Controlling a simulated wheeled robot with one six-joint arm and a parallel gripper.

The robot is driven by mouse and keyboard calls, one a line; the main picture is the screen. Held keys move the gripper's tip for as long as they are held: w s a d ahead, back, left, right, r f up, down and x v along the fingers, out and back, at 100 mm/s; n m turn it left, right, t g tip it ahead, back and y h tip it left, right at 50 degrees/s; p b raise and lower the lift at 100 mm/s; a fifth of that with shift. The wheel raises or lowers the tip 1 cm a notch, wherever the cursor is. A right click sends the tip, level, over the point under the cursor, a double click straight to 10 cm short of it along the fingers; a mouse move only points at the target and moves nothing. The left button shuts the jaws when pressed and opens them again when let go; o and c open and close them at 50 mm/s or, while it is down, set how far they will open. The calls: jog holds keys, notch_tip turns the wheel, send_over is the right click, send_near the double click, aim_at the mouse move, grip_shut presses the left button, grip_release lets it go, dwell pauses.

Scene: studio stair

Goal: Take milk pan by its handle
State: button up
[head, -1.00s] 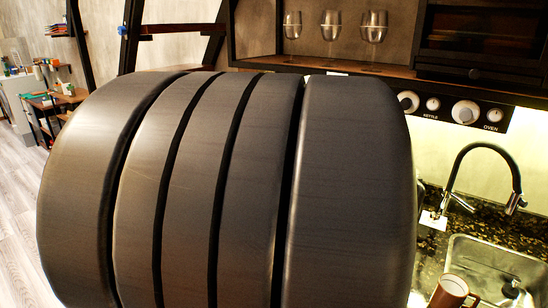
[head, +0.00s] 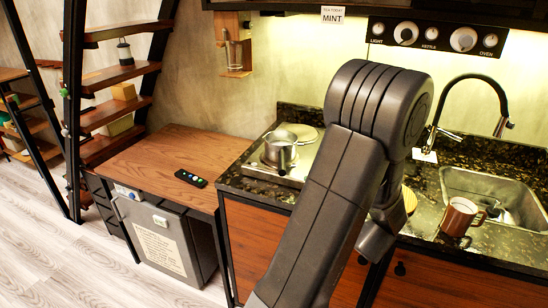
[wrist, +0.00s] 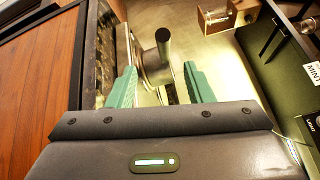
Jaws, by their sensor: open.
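The milk pan (head: 279,149) is a small metal pan on the hob at the left end of the counter in the head view. In the wrist view the pan (wrist: 150,72) shows beyond my fingers, with its bar-like handle (wrist: 164,60) in line with the gap between them. My gripper (wrist: 161,86) is open, with one green finger on each side of that gap. I see nothing held, and I cannot tell how far the handle is from the fingers. In the head view my arm hides the gripper.
A brown mug (head: 459,216) stands by the sink (head: 490,187), under a black tap (head: 470,80). A wooden desk (head: 165,160) with a remote (head: 191,178) adjoins the counter. A shelf with a glass (head: 234,58) hangs on the wall. Open floor (head: 60,255) lies at left.

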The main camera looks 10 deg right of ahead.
aim_at(282, 166)
jog(key=shift+d+r+p+x, duration=0.1)
jog(key=shift+p+x, duration=0.65)
jog(key=shift+x, duration=1.5)
jog(key=shift+d+r+p+x, duration=0.15)
jog(key=shift+p+x, duration=0.6)
jog(key=shift+x, duration=1.55)
jog(key=shift+d+r+p+x, duration=0.1)
jog(key=shift+p+x, duration=0.65)
jog(key=shift+x, duration=1.5)
jog(key=shift+w, duration=0.2)
grip_shut()
